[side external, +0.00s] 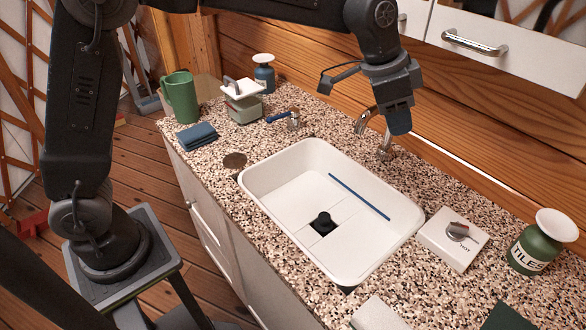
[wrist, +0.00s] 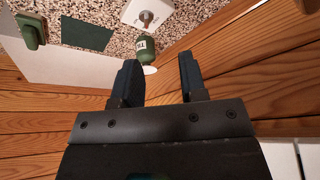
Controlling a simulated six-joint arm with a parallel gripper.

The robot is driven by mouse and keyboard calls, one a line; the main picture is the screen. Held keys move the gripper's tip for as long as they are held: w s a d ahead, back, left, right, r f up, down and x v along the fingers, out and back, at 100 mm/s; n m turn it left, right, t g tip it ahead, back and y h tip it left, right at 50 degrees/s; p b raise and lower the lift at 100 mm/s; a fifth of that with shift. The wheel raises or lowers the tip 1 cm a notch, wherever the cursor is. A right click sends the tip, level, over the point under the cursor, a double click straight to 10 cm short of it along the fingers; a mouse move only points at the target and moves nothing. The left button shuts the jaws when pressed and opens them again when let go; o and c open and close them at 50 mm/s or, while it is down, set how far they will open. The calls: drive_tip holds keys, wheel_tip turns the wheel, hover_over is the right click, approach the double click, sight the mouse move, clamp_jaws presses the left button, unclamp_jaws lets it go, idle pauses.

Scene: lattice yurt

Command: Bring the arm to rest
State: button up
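My gripper (side external: 398,118) is raised above the back of the counter, over the far side of the sink near the tap. In the wrist view my gripper (wrist: 157,80) shows two dark fingers apart with nothing between them, so it is open and empty. My arm arches across the top of the side view from its stand at the left. The gripper touches nothing that I can see.
A white sink (side external: 300,245) with a black plug and blue stick lies below. A tap (side external: 384,145), a dial box (side external: 452,238) and a green bottle (side external: 537,248) stand right. A green mug (side external: 181,98) and blue cloth (side external: 198,136) are left. Cabinets (side external: 500,45) hang close behind.

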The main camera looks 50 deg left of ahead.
drive_tip(key=s+a+r+n+t+y, duration=0.1)
drive_tip(key=s+a+r+n, duration=0.15)
drive_tip(key=s+a, duration=0.6)
drive_tip(key=s+a+r+n+t+y, duration=0.1)
drive_tip(key=s+a+n, duration=0.35)
drive_tip(key=s, duration=0.65)
drive_tip(key=s+a+f+n+y, duration=0.1)
drive_tip(key=s+a+f, duration=0.3)
drive_tip(key=s, duration=0.3)
drive_tip(key=shift+s+n, duration=0.35)
drive_tip(key=shift+n, duration=0.05)
